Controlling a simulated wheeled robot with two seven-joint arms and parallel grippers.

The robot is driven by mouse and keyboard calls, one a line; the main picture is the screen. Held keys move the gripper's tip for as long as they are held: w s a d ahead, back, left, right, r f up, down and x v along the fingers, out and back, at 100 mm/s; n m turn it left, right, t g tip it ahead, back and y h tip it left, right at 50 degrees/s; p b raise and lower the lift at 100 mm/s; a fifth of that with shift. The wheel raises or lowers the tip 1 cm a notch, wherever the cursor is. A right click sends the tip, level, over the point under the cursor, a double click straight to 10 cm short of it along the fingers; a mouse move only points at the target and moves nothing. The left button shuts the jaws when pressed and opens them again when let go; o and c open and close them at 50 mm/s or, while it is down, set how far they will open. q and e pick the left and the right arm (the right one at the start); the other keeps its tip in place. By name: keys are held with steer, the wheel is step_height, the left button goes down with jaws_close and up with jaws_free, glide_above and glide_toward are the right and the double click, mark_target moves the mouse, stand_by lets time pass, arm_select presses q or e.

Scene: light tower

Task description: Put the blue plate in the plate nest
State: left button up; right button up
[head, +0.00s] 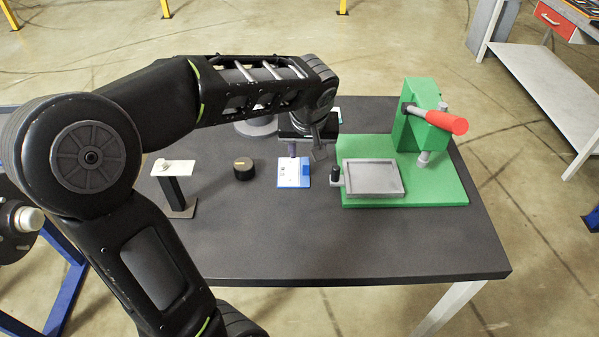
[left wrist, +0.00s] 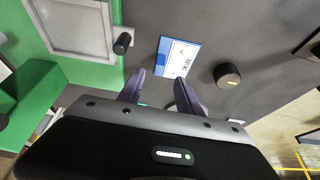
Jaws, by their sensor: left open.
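The blue plate (head: 307,174), with a white printed label on its face, lies on the dark table left of the green base. It also shows in the left wrist view (left wrist: 178,57), just beyond my fingertips. The plate nest, a shallow grey square tray (head: 373,193), sits on the green base and looks empty; part of it shows in the left wrist view (left wrist: 85,52). My left gripper (head: 304,153) is open and empty, pointing down near the plate's far edge. Its fingers appear apart from the plate. My right gripper is not in view.
A green press (head: 422,130) with a red handle (head: 446,122) stands behind the nest. A black knob (head: 335,174) stands at the nest's left corner. A dark round puck (head: 243,168) and a white-topped stand (head: 174,168) are left of the plate. The front table strip is clear.

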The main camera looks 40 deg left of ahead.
mark_target(306, 161)
arm_select(q)
steer(key=shift+w, duration=0.15)
steer(key=shift+x, duration=1.3)
steer(key=p+x, duration=0.1)
steer(key=x, duration=0.4)
steer(key=shift+w+a+f, duration=0.1)
steer(key=shift+c, duration=0.3)
